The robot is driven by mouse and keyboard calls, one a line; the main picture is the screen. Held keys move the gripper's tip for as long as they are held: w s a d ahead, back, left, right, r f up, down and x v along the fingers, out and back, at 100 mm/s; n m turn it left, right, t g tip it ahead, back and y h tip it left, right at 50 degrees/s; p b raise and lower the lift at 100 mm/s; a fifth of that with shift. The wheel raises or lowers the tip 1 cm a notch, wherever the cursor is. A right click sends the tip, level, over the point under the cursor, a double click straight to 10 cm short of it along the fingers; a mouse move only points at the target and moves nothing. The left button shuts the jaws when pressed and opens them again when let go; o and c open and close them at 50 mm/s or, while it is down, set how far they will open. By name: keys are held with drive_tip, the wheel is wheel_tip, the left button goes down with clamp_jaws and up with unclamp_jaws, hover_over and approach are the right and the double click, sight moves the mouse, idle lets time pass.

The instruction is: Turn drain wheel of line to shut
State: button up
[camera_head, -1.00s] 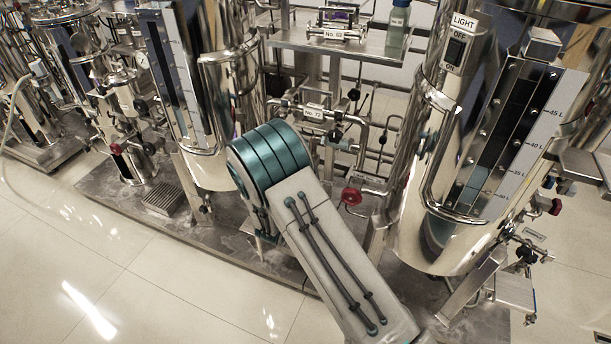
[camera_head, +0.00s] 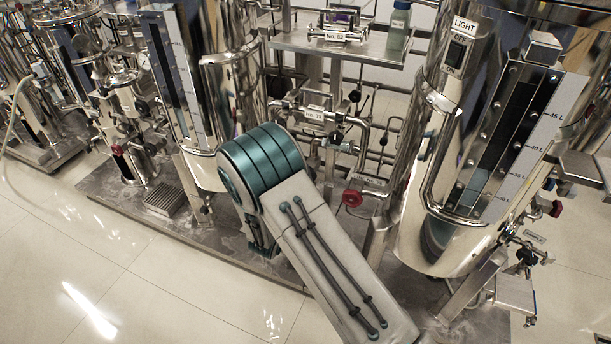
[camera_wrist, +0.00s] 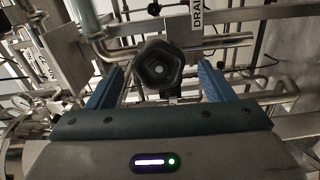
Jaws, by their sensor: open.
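In the wrist view a black lobed hand wheel (camera_wrist: 159,66) sits in front of a steel pipe, with a white label reading "DRA", partly cut off (camera_wrist: 196,18), just above and to its right. My gripper (camera_wrist: 158,82) is open, its two blue fingers to the left and right of the wheel, apart from it as far as I can tell. How far the fingertips reach in depth is hard to tell. In the head view my arm hides the gripper and this wheel.
A red hand wheel (camera_head: 352,198) is on the pipes right of my arm. A big steel tank with a level gauge (camera_head: 505,135) stands at right, another tank (camera_head: 222,85) behind my arm. Pipes crowd the skid; the tiled floor (camera_head: 130,270) at front left is clear.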

drive_tip(key=v, duration=1)
drive_tip(key=shift+s+p, duration=0.15)
drive_tip(key=shift+p, duration=0.15)
drive_tip(key=s+d+r+m+g+h+p, duration=0.4)
drive_tip(key=d+r+g, duration=0.3)
drive_tip(key=d+r, duration=0.4)
drive_tip(key=s+d+r+m+g+h+p, duration=0.2)
drive_tip(key=s+d+r+m+g+p, duration=0.35)
drive_tip(key=d+r, duration=0.55)
drive_tip(key=s+r+m+g+y+p, duration=0.1)
drive_tip(key=s+r+m+y+p, duration=0.1)
drive_tip(key=s+r+y+p, duration=0.3)
drive_tip(key=s+d+r+m+g+y+p, duration=0.1)
drive_tip(key=s+r+y+p, duration=0.4)
drive_tip(key=r, duration=0.7)
drive_tip(key=shift+s+d+r+m+y+p, duration=0.2)
drive_tip(key=shift+m+y+p, duration=0.35)
drive_tip(key=shift+y+p, duration=0.55)
